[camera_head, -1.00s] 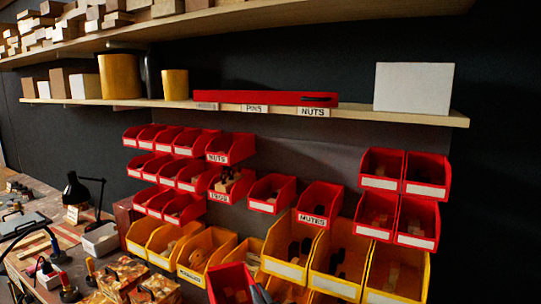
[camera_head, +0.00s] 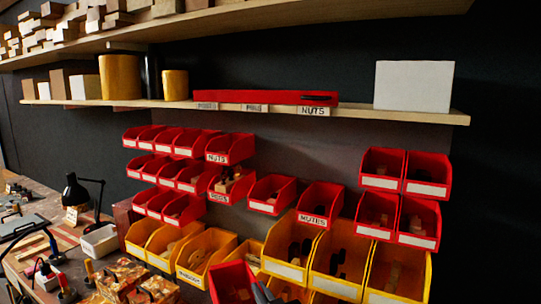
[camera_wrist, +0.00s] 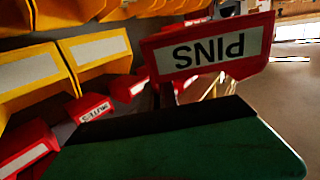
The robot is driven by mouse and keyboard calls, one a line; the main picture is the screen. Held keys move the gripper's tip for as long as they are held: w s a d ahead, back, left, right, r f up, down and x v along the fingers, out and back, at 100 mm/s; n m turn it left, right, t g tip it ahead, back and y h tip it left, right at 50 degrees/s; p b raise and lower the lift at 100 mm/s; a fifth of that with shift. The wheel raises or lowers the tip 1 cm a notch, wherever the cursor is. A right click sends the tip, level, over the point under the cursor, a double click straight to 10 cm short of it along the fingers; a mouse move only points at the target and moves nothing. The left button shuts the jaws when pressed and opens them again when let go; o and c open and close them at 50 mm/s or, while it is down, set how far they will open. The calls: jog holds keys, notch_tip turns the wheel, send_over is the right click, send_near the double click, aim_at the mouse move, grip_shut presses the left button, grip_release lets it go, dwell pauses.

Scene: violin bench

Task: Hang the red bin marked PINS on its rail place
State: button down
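The red bin marked PINS (camera_wrist: 208,54) is in the wrist view, its white label upside down and facing the camera. A red bin at the bottom of the head view (camera_head: 230,284) appears to be this one, tilted, with its label out of sight. My gripper (camera_head: 261,292) is at its right edge and appears shut on its wall; the fingertips are partly hidden. The bin is in front of the yellow bins. Red bins hang in rows on the wall, with bare wall between the NUTS bin (camera_head: 231,147) and the right-hand group (camera_head: 382,166).
Large yellow bins (camera_head: 336,262) stand out below the red ones, close to the held bin. A wooden shelf (camera_head: 420,115) above carries a red strip, with a small PINS label (camera_head: 254,108) on its edge. A cluttered workbench with a black lamp (camera_head: 75,188) is at left.

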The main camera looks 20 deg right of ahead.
jog(key=w+d+b, duration=0.5)
jog(key=d+b, duration=0.1)
jog(key=b, duration=0.1)
jog(key=shift+w+d, duration=0.2)
jog(key=shift+d, duration=0.2)
dwell(6.2)
jog(key=shift+w+d+r, duration=0.1)
jog(key=shift+r, duration=0.3)
dwell(0.3)
